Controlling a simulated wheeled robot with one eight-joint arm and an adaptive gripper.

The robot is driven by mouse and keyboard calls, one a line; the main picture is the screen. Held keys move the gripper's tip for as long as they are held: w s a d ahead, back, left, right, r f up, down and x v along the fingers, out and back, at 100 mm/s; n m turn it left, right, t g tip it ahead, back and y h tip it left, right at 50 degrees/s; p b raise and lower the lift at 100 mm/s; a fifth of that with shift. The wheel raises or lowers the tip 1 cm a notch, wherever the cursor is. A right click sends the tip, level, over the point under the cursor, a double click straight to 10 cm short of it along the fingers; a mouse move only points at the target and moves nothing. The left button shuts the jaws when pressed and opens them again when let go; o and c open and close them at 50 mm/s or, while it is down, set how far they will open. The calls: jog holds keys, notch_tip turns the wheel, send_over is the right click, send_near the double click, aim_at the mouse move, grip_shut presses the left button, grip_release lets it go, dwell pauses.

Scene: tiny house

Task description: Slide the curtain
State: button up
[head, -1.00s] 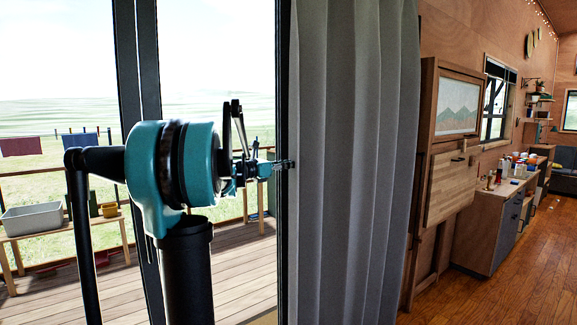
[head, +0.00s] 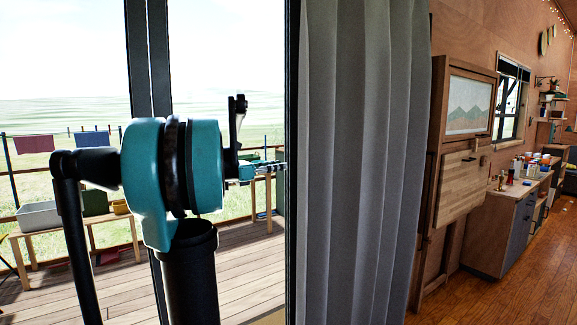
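The grey curtain (head: 365,160) hangs in vertical folds just right of the dark door frame, in the right half of the head view. My gripper (head: 278,164) is at the end of my teal and black arm, left of the curtain. Its tips point right and end at the dark frame post (head: 291,90) beside the curtain's left edge. I cannot tell whether they touch the post or the curtain. The fingers are small, seen from the side and partly hidden by my wrist, so their opening is unclear.
Glass doors with a dark upright (head: 148,60) stand at left, with a wooden deck (head: 240,270) outside. Wooden floor (head: 530,275) is clear at the lower right.

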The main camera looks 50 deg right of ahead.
jog(key=shift+v, duration=1.2)
jog(key=shift+w, duration=0.1)
send_near(292, 198)
jog(key=x, duration=1.1)
jog(key=shift+d+f, duration=0.15)
jog(key=shift+d, duration=0.25)
jog(key=shift+c, duration=0.5)
grip_shut()
